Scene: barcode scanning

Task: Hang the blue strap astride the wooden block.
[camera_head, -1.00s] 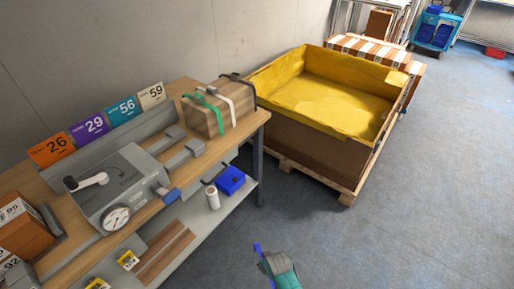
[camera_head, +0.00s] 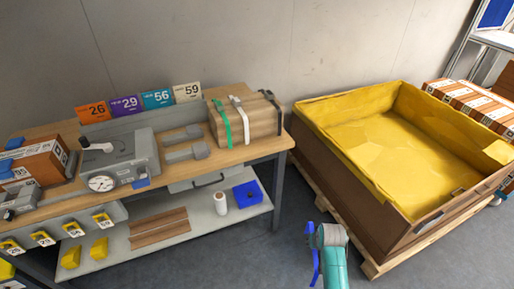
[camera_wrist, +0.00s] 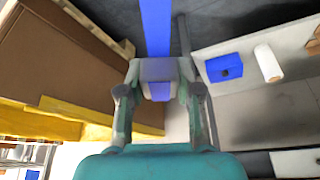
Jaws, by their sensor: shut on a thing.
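The blue strap (camera_head: 315,263) is in my gripper (camera_head: 316,234), which is shut on it in front of the bench, low and to the right. In the wrist view the strap (camera_wrist: 156,28) runs away from between the fingers (camera_wrist: 158,72) toward the top edge. The wooden block (camera_head: 259,122) lies on the right end of the bench top. A green strap (camera_head: 221,122), a white strap (camera_head: 241,122) and a black strap (camera_head: 273,101) hang over it. My gripper is apart from the block, to its lower right.
The bench (camera_head: 271,147) carries a grey gauge device (camera_head: 118,162) and numbered cards (camera_head: 157,98). Its lower shelf holds a blue box (camera_head: 248,194) and a white roll (camera_head: 220,204). Floor is clear between bench and crate.

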